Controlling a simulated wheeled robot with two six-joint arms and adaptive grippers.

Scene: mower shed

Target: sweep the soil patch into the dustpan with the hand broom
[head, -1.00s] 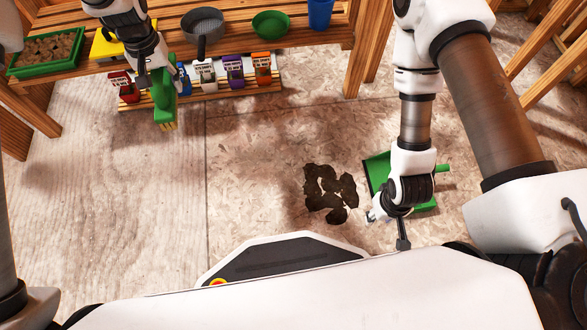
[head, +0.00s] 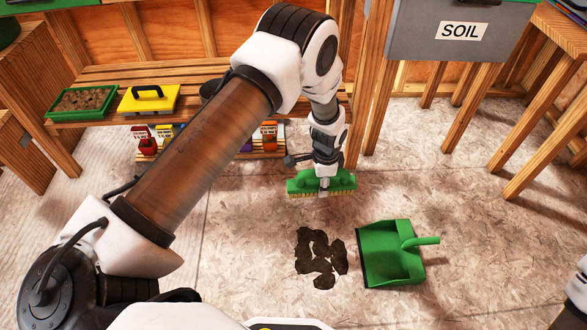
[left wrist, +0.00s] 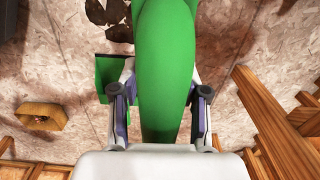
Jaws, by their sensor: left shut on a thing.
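My left gripper (head: 323,183) is shut on the green hand broom (head: 298,186), whose pale bristles face down at the floor. I cannot tell whether they touch it. In the left wrist view the green handle (left wrist: 167,60) runs between the fingers of the left gripper (left wrist: 160,97). The dark soil patch (head: 318,257) lies on the floor, nearer to me than the broom and apart from it. The green dustpan (head: 388,255) lies flat just right of the soil, its open edge towards it and its handle pointing right. My right gripper is out of view.
A wooden bench (head: 205,70) at the back left bears a green tray (head: 83,103) and a yellow thing with a black handle (head: 148,98). Seed packets (head: 145,141) stand below. A grey SOIL bin (head: 440,38) is at the back.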

